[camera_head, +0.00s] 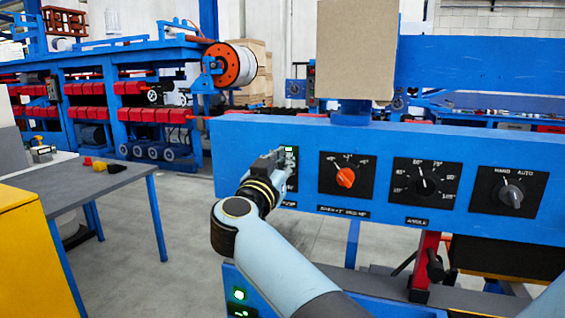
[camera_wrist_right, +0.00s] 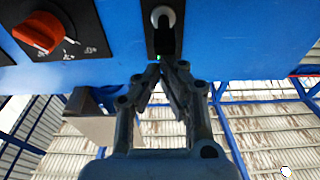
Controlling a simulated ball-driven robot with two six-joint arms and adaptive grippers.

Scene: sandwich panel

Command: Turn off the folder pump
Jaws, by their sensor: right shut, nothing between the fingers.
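The blue control panel (camera_head: 400,140) runs across the head view. Its leftmost black plate (camera_head: 292,183) has a lit green indicator (camera_head: 289,149), and the label below it (camera_head: 287,204) is partly hidden, with its end seeming to read "PUMP". My right gripper (camera_head: 281,158) is in front of this plate and hides most of its switch. In the right wrist view a dark switch lever (camera_wrist_right: 165,42) with a pale round collar stands on the plate. My right gripper (camera_wrist_right: 166,68) is shut and empty, its tips close to the lever; I cannot tell whether they touch. My left gripper is not in view.
An orange knob (camera_head: 345,177), the angle dial (camera_head: 423,185) and a hand/auto switch (camera_head: 510,193) sit to the right on the panel. A beige box (camera_head: 356,50) stands above it. A grey table (camera_head: 110,182) and yellow cabinet (camera_head: 35,260) are at left.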

